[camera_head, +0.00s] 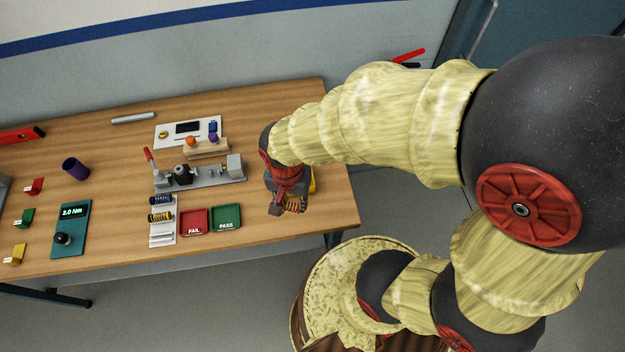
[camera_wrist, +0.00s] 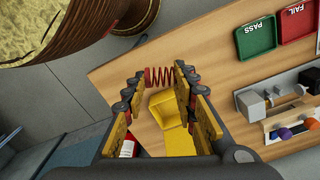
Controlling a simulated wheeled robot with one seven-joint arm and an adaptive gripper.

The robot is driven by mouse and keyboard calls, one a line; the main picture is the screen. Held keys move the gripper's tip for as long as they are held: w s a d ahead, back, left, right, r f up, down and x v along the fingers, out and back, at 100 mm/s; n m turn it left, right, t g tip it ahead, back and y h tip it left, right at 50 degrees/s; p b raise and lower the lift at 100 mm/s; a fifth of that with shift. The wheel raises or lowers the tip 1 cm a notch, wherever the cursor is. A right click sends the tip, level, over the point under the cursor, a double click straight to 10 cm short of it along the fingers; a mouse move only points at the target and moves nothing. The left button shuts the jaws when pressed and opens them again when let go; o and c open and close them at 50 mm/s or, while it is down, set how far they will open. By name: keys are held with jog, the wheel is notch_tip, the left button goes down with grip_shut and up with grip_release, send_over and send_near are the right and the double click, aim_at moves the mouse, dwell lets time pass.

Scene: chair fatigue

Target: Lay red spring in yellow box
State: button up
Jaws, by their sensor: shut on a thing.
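In the wrist view my gripper (camera_wrist: 160,78) is shut on the red spring (camera_wrist: 160,76), a coil lying crosswise between its two fingertips. The yellow box (camera_wrist: 164,103) appears behind the spring and between the fingers in that view, partly hidden by them. The spring looks apart from the box; the height between them is hard to tell. In the head view my gripper (camera_head: 288,204) is over the right end of the table. Only a sliver of the yellow box (camera_head: 313,180) shows there, behind the gripper.
The red FAIL tray (camera_head: 194,222) and green PASS tray (camera_head: 226,218) lie left of my gripper. A white rack (camera_head: 162,238) holds blue and yellow springs. A grey fixture (camera_head: 210,174) with a red-handled lever stands behind. The table's right edge is close to the gripper.

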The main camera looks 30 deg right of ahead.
jog(key=w+d+f, duration=0.2)
jog(key=w+f, duration=0.1)
jog(key=w+d+f+b, duration=0.1)
jog(key=w+d+f, duration=0.1)
jog(key=w+f, duration=0.1)
jog(key=w+d+f, duration=0.2)
jog(key=w+f, duration=0.1)
jog(key=w, duration=0.1)
jog(key=shift+w+d, duration=0.3)
jog(key=shift+w, duration=0.05)
jog(key=shift+w+d+f, duration=0.1)
jog(key=shift+w+f, duration=0.1)
jog(key=shift+f, duration=0.1)
jog(key=shift+f+b, duration=0.45)
jog(key=shift+f, duration=1.15)
jog(key=shift+f, duration=0.1)
jog(key=o, duration=0.7)
jog(key=shift+c, duration=0.2)
jog(key=shift+o, duration=0.8)
